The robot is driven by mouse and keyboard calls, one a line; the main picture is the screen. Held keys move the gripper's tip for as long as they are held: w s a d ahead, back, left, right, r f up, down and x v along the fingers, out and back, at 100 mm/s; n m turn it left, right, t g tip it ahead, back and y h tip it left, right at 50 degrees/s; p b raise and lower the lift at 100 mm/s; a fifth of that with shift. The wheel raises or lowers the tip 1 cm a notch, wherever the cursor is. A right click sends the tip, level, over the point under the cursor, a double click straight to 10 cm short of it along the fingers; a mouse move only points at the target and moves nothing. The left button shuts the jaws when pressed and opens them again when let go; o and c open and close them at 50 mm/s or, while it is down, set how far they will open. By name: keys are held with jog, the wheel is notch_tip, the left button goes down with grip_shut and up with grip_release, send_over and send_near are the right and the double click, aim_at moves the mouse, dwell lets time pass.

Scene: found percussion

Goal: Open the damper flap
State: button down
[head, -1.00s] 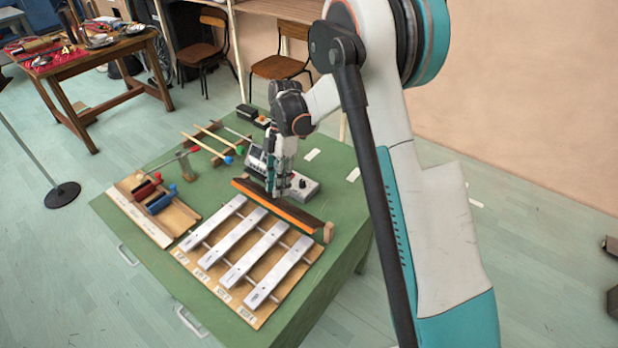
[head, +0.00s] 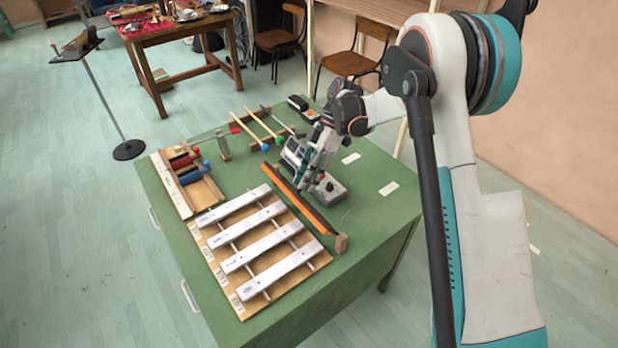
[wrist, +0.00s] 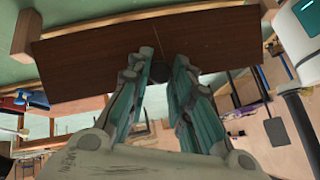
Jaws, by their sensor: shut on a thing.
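The damper flap (head: 318,213) is a long dark brown board with an orange edge. It lies along the right side of the metal bars (head: 262,242) in the head view. In the wrist view its brown face (wrist: 85,55) spans the upper part of the picture. My gripper (head: 302,187) is at the flap's right side, tilted.
A grey box with a knob (head: 328,189) stands close right of my gripper. A wooden tray with red and blue handles (head: 187,180) is at the left. The table's right part is fairly clear.

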jog(key=c, duration=1.4)
grip_release()
jog(key=shift+f, duration=0.1)
notch_tip(320, 180, up, 10)
jog(key=shift+r, duration=0.1)
